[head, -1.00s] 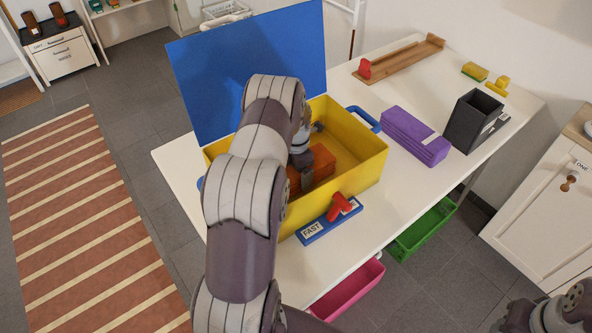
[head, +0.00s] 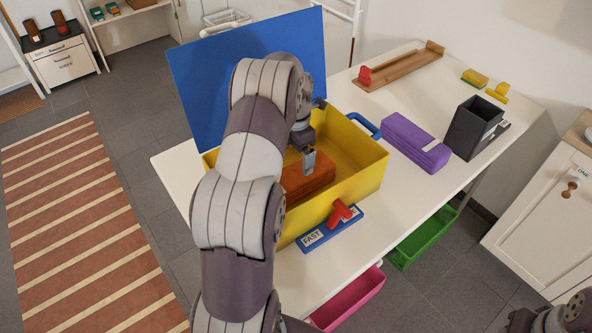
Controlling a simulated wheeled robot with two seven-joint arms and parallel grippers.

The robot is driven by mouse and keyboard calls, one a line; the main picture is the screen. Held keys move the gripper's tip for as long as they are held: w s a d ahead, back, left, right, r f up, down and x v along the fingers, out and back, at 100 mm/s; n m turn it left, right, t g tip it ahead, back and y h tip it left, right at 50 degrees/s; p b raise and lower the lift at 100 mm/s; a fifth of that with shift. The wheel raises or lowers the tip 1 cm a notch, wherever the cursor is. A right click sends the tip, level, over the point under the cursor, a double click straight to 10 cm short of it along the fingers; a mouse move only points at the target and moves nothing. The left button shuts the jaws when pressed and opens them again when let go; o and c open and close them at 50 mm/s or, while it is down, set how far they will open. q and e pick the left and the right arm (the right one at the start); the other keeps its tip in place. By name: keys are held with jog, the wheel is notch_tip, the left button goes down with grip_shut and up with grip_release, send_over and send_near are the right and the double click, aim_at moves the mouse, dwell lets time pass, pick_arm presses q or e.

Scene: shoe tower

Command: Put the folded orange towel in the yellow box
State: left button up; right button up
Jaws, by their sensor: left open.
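The yellow box (head: 362,180) stands on the white table with its blue lid (head: 215,75) up at the back. The folded orange towel (head: 312,178) lies inside it on the floor, toward the left part; my left arm hides some of it. My left gripper (head: 309,165) points down just above the towel's far edge, open, with nothing seen between its fingers. My right gripper is not clearly seen; only part of my right arm shows at the lower right corner.
A blue board marked FAST with a red handle (head: 340,211) lies in front of the box. A folded purple towel (head: 415,143) and a black holder (head: 473,127) stand to the right. Pink (head: 350,300) and green (head: 422,240) bins sit below the table edge.

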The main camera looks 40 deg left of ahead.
pick_arm(q)
jog(key=shift+r, duration=0.65)
jog(key=shift+d+r, duration=0.15)
jog(key=shift+r, duration=0.2)
jog(key=s+d+r+m, duration=0.2)
jog(key=s+d+m, duration=0.1)
jog(key=d+m, duration=0.5)
jog(key=s+d+r+m, duration=0.1)
jog(key=s+d+m, duration=0.2)
jog(key=d+m, duration=0.45)
jog(key=s+d+m+t, duration=0.1)
jog(key=s+d+m, duration=0.4)
jog(key=s+m, duration=0.6)
jog(key=m, duration=0.6)
jog(key=shift+s+d+r, duration=0.2)
jog(key=shift+s+d, duration=0.2)
